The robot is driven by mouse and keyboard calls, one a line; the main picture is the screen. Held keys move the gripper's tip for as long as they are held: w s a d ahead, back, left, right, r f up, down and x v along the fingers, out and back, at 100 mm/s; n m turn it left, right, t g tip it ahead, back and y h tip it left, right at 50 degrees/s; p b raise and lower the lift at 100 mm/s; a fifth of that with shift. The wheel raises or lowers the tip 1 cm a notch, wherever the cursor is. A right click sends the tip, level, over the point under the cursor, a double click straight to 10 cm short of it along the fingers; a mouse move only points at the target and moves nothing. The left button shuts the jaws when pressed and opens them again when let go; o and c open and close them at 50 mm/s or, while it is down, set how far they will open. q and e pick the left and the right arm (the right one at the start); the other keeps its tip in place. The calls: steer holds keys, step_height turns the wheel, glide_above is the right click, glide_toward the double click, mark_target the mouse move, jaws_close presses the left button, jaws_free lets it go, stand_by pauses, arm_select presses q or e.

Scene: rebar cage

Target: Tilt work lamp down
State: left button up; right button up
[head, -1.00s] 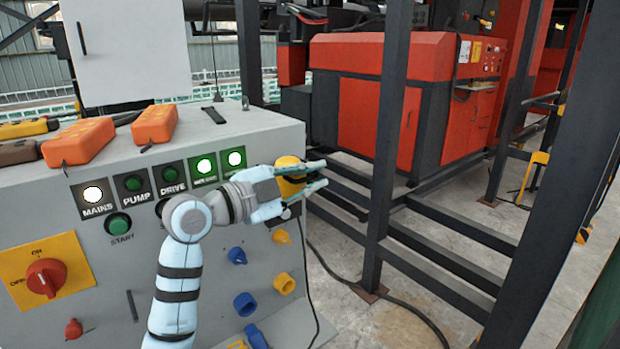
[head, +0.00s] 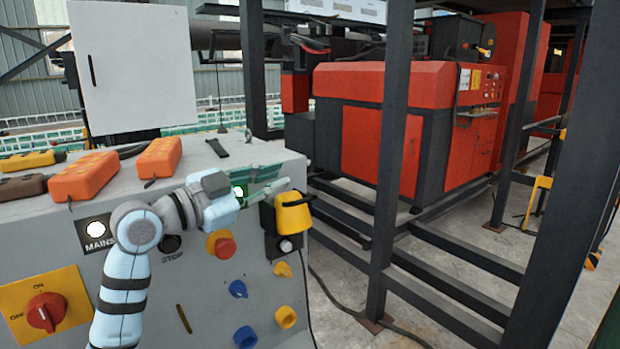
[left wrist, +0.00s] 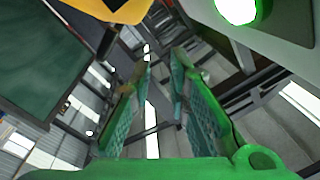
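The work lamp (head: 293,213) has a yellow head on a black mount at the right end of the grey control cabinet's front. Its head looks roughly level; I cannot tell its exact tilt. The left wrist view shows a yellow part (left wrist: 120,10) at the top edge, probably the lamp. My left gripper (head: 276,178) is just above and left of the lamp, in front of the lit green button. Its teal fingers are apart with nothing between them, as the left wrist view (left wrist: 162,72) shows. It seems clear of the lamp. My right gripper is out of view.
The grey cabinet (head: 215,290) carries a red stop button (head: 225,247), knobs and sockets. Two orange boxes (head: 85,177) lie on its top. A dark steel post (head: 393,150) and low rails stand right of the lamp, before a red machine (head: 360,150).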

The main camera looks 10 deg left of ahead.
mark_target(304, 201)
arm_select(q)
steer(key=s+a+f+n+g+h+p, duration=0.1)
steer(key=s+a+f+n+p, duration=0.25)
steer(key=s+n, duration=0.6)
steer(key=shift+m, duration=0.45)
steer(key=x, duration=0.4)
steer(key=p+x, duration=0.1)
steer(key=x, duration=0.4)
steer(key=f+x, duration=0.1)
steer(key=x, duration=0.3)
steer(key=shift+w+d+p, duration=0.1)
steer(key=shift+d+p, duration=0.25)
steer(key=shift+w+d, duration=0.15)
steer(key=shift+w, duration=0.15)
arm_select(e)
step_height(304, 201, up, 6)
arm_select(q)
jaws_close()
steer(key=shift+s, duration=0.1)
